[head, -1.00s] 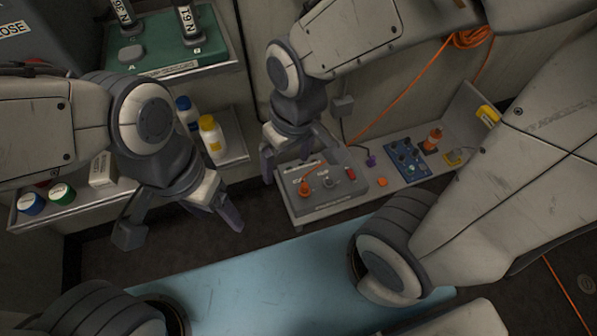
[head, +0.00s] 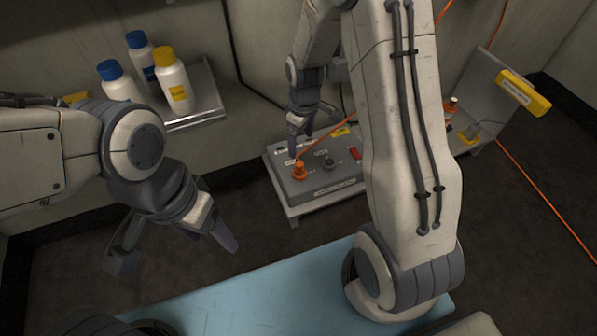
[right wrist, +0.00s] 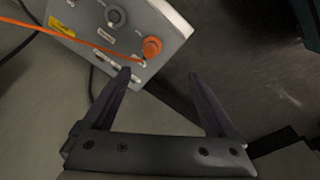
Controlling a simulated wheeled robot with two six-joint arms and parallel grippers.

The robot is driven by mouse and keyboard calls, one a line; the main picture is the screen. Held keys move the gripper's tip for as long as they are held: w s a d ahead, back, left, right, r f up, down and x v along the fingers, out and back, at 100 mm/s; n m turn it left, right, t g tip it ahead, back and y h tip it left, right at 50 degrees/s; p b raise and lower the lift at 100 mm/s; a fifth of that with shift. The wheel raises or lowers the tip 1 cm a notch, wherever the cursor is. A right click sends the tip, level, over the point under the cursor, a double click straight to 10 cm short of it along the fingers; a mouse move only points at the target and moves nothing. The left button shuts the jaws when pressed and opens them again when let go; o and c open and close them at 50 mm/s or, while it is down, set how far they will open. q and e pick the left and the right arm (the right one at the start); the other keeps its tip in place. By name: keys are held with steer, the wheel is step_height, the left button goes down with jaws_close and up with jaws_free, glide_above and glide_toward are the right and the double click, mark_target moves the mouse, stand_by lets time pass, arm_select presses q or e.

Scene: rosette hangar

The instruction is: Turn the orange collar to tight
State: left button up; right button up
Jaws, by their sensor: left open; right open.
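The orange collar (head: 299,171) stands on the left part of a grey control box (head: 316,194), with an orange cable running from it. In the right wrist view the orange collar (right wrist: 152,47) lies just beyond the fingertips, apart from them. My right gripper (head: 300,148) is open and empty, just above and behind the collar in the head view; it also shows in the right wrist view (right wrist: 160,76). My left gripper (head: 176,251) is open and empty, left of the box and above the floor. Markings around the collar are too small to read.
A dark knob (head: 328,163) and a red switch (head: 355,153) sit right of the collar. White bottles (head: 174,82) stand on a shelf at the upper left. A light blue surface (head: 250,300) lies in front. My right arm hides part of the bench.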

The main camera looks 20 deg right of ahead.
mark_target(299, 169)
steer(key=w+f+n, duration=0.1)
steer(key=f, duration=0.1)
steer(key=w+f+n, duration=0.1)
steer(key=f, duration=0.2)
steer(key=w+d+f+n+g, duration=0.1)
steer(key=w+f+n, duration=0.1)
steer(key=f, duration=0.1)
steer(key=shift+f, duration=0.2)
step_height(299, 169, down, 11)
steer(key=b, duration=0.5)
steer(key=shift+r+b, duration=0.1)
steer(key=shift+b, duration=0.3)
